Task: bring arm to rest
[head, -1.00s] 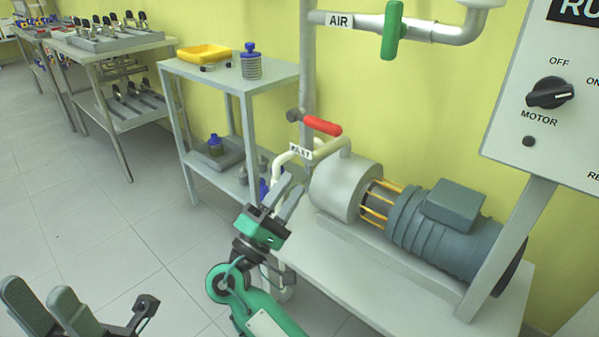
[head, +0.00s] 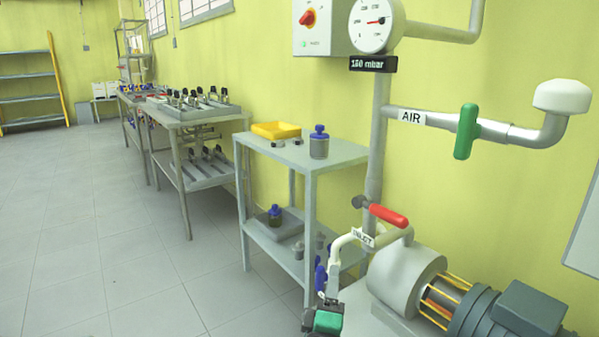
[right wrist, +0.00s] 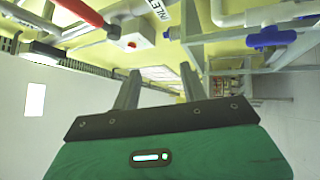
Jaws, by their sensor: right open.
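My right gripper (head: 325,300) shows at the bottom edge of the head view, in front of the pump's inlet pipe, with its green body partly cut off. In the right wrist view its two grey fingers (right wrist: 158,88) stand apart with nothing between them. My left gripper is in neither current view.
The pump (head: 405,275) with its motor (head: 515,310) and red lever (head: 388,215) stands close by on the right. A two-level grey cart (head: 340,152) holds a yellow tray (head: 276,130) and a blue-capped bottle (head: 319,142). Open floor (head: 100,230) lies to the left.

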